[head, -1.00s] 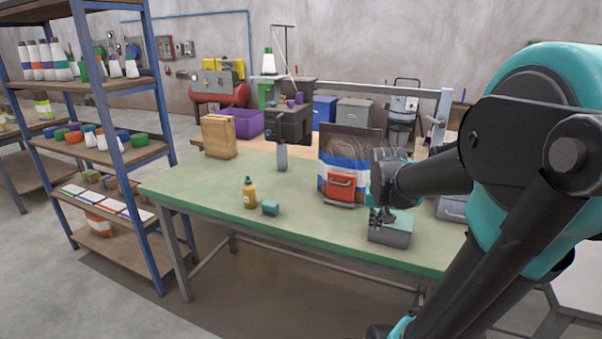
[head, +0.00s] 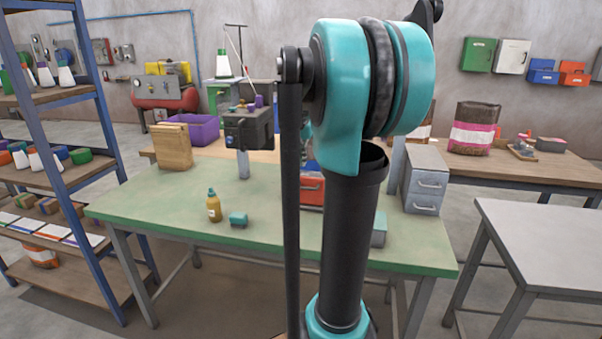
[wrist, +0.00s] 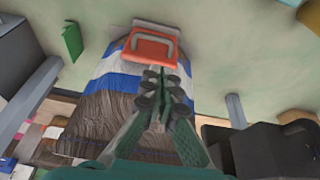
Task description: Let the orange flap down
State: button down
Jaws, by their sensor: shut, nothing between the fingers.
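The orange flap (wrist: 152,48) is a panel with a grey bar handle, in front of a bag (wrist: 115,75) with blue, white and brown bands in the wrist view. In the head view only part of the flap (head: 311,190) shows beside my arm, which hides most of the bag. My gripper (wrist: 158,78) is shut and empty, its fingertips lined up just below the flap in the wrist view. I cannot tell whether they touch it. In the head view my gripper is hidden behind my arm.
A grey box (head: 379,230) is partly behind my arm. A blue shelf (head: 95,150) stands left; a white table (head: 545,240) stands right.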

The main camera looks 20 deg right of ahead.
aim_at(303, 187)
jog(key=x, duration=0.9)
jog(key=shift+d+f, duration=0.15)
jog(key=shift+f, duration=0.1)
jog(key=shift+s+a+f+t+h, duration=0.2)
jog(key=shift+s+a+t+h, duration=0.1)
jog(key=shift+s+t, duration=0.15)
jog(key=shift+s+a+f+t+h, duration=0.2)
jog(key=shift+s+a+t+h, duration=0.15)
jog(key=shift+s+t, duration=0.1)
jog(key=s+a+f+t, duration=0.1)
jog(key=s+a+f+t+h, duration=0.1)
jog(key=s+f, duration=0.1)
jog(key=s+a+f+t+h, duration=0.1)
jog(key=shift+s+a+f, duration=0.1)
jog(key=shift+s+f, duration=0.2)
jog(key=shift+f, duration=0.05)
jog(key=shift+s+a+f, duration=0.15)
jog(key=shift+s+f, duration=0.1)
jog(key=shift+f, duration=0.4)
jog(key=shift+s+a+f, duration=0.2)
jog(key=shift+s+f, duration=0.1)
jog(key=shift+f, duration=0.3)
